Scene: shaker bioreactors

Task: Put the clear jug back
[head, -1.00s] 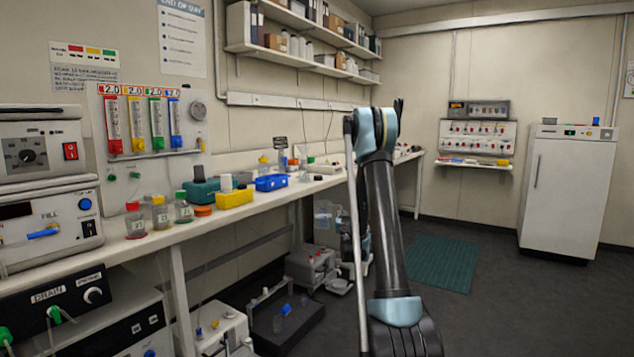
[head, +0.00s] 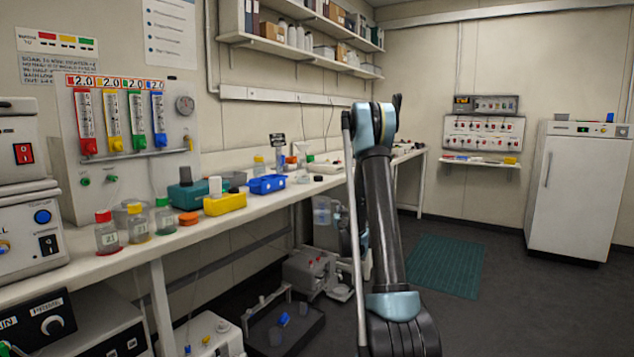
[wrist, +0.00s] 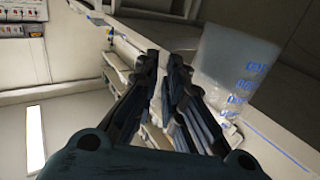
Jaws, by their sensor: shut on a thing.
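The clear jug (wrist: 232,68), see-through with blue markings, stands out just right of my gripper's fingers in the wrist view. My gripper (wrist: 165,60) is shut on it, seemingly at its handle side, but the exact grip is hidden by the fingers. In the head view the jug (head: 322,209) shows left of my arm, in front of the space under the bench, and appears about upright. My gripper is mostly hidden behind my own arm there.
A long white bench (head: 145,255) runs along the left wall with capped bottles (head: 138,222), a yellow rack (head: 225,204) and a blue rack (head: 267,184). Equipment boxes (head: 305,275) and a dark tray (head: 285,325) sit below. Open floor with a green mat (head: 437,265) lies right.

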